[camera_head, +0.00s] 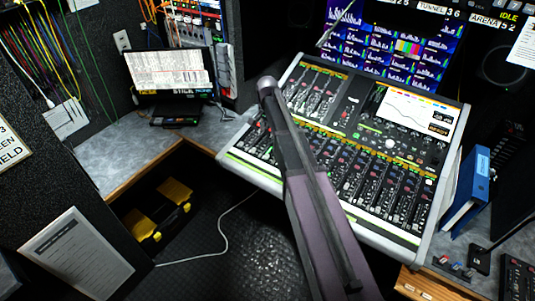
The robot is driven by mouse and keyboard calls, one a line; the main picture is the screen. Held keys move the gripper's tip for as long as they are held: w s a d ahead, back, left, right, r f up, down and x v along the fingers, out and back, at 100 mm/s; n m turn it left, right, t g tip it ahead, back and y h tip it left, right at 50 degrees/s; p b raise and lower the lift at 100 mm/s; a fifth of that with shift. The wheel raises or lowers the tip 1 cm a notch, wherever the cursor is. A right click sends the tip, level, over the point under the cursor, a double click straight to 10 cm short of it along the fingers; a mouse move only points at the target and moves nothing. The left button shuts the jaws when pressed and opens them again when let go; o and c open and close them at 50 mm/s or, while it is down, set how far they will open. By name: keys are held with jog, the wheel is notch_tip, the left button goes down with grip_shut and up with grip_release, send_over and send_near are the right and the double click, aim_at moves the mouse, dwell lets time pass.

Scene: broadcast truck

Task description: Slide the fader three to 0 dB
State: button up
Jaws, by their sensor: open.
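The mixing console (231,155) stands on the desk at right of centre, tilted toward me. It has a bank of faders (312,92) at its upper left and a longer row of channel strips (385,182) along its front. The labels are too small to read, so I cannot tell which fader is number three or where its cap stands. My arm (318,200) reaches up from the bottom across the console's left part and hides some strips. The arm's visible part ends in a rounded joint near the console's upper left edge. My gripper is not visible.
Blue binders (467,185) stand close to the console's right side. Monitors (395,45) rise behind it. A yellow-and-black toolbox (158,210) sits under the desk, and a white cable (215,243) crosses the open floor.

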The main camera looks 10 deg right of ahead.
aim_at(267, 157)
jog(key=shift+f, duration=0.2)
notch_tip(267, 157, down, 13)
jog(key=b, duration=1.3)
jog(key=shift+f+b, duration=0.2)
jog(key=shift+b, duration=0.2)
jog(key=shift+c, duration=0.2)
grip_shut()
